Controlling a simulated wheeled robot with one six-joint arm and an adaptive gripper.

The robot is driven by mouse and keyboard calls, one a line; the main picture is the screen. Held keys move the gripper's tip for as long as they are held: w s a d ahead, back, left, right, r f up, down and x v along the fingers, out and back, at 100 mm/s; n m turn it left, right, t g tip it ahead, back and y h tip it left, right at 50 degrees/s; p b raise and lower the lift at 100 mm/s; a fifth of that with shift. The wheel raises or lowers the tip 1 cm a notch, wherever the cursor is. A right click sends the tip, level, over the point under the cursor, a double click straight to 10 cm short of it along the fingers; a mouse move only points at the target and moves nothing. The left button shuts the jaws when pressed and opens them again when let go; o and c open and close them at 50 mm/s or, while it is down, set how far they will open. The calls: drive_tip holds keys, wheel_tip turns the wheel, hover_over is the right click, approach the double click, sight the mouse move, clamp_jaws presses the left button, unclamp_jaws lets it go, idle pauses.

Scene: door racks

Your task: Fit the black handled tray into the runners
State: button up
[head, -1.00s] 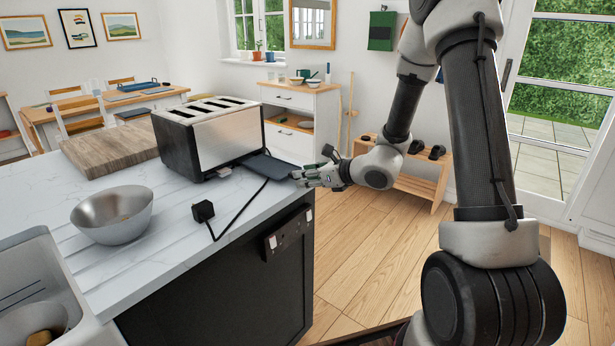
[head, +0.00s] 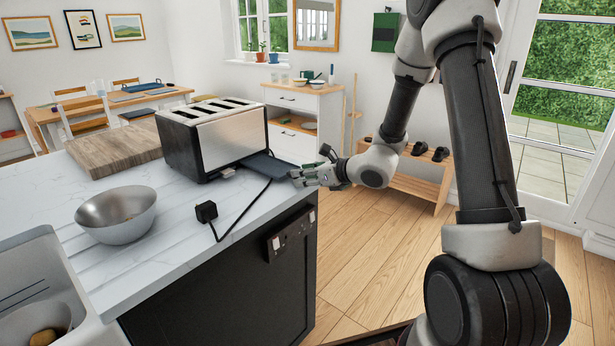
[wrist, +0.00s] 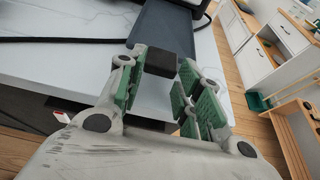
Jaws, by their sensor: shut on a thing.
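The toaster (head: 230,137) stands on the white worktop, steel-sided with black ends. The black handled tray (head: 268,166) is a flat dark plate at the toaster's lower right end, its inner part hidden under the toaster. In the wrist view the tray (wrist: 165,32) runs away from me under the toaster, and its black block handle (wrist: 168,65) sits between my green-padded fingers. My gripper (head: 296,176) is shut on that handle, just beyond the worktop's edge. The runners are hidden beneath the toaster.
A black cord with a plug (head: 206,211) lies on the worktop in front of the tray. A metal bowl (head: 116,215) and a wooden board (head: 113,150) stand to the left. A dark appliance (head: 225,290) is below the worktop.

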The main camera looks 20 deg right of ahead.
sight(257, 161)
drive_tip(key=shift+w+a, duration=1.7)
drive_tip(key=shift+w, duration=0.6)
drive_tip(key=shift+w+a, duration=1.65)
drive_tip(key=shift+w, duration=0.65)
drive_tip(key=shift+w+a, duration=1.7)
drive_tip(key=shift+w, duration=0.6)
drive_tip(key=o, duration=1.3)
drive_tip(key=v, duration=1.2)
